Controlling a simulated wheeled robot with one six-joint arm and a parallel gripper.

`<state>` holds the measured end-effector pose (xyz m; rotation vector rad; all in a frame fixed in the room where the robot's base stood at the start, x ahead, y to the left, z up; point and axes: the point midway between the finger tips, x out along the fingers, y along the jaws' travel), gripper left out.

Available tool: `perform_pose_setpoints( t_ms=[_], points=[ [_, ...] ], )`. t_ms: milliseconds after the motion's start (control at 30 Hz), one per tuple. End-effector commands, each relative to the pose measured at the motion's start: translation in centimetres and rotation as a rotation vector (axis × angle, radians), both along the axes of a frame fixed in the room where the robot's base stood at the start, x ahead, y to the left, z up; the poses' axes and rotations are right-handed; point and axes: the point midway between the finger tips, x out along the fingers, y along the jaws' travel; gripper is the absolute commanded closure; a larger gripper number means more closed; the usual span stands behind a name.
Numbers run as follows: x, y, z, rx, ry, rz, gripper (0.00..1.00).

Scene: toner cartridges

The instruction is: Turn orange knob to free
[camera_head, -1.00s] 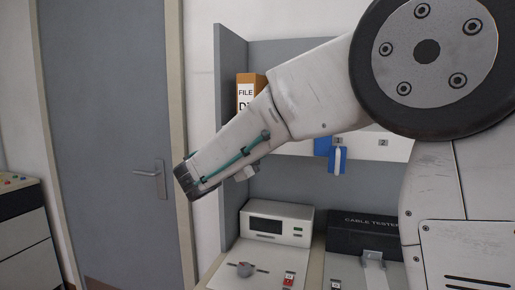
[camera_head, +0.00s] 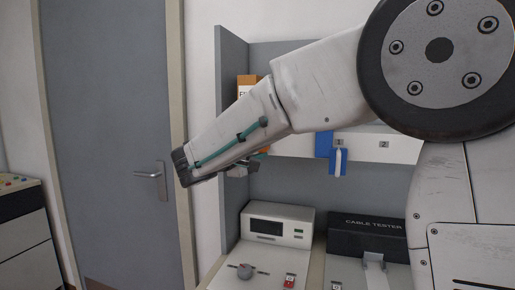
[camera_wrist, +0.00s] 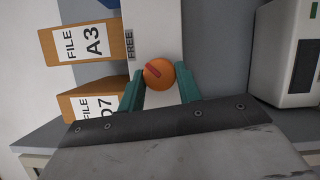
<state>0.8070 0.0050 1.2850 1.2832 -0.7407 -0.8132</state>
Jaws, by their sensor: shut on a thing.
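The round orange knob (camera_wrist: 159,73) with a red bar on its face sits on a pale panel in the wrist view. The red bar slants from upper left to lower right. A label reading FREE (camera_wrist: 130,44) is at the upper left of the knob, its text running sideways. My gripper (camera_wrist: 160,76) has a teal finger on each side of the knob and is shut on it. In the head view my arm hides the knob, and little of the gripper shows.
File boxes marked A3 (camera_wrist: 80,42) and D7 (camera_wrist: 88,104) stand left of the knob in the wrist view. A white device (camera_wrist: 285,50) is at the right. In the head view, a cable tester (camera_head: 367,236) and a console (camera_head: 277,224) stand below my arm.

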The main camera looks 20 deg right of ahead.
Motion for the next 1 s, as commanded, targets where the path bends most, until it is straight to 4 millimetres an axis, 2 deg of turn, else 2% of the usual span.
perform_pose_setpoints(
  t_ms=[167, 200, 233, 267, 533, 633, 1000],
  points=[
    [0.0, 0.1, 0.0, 0.0, 0.001, 0.003, 0.89],
    [0.0, 0.1, 0.0, 0.0, 0.001, 0.002, 0.55],
    [0.0, 0.1, 0.0, 0.0, 0.001, 0.002, 0.47],
    [0.0, 0.1, 0.0, 0.0, 0.001, 0.002, 0.44],
    [0.0, 0.0, 0.0, -0.001, 0.001, 0.0, 0.44],
    [-0.4, 0.7, 0.0, 0.0, 0.001, 0.001, 0.44],
    [-3.4, 5.8, -0.2, -0.001, 0.001, 0.004, 0.44]
  ],
)
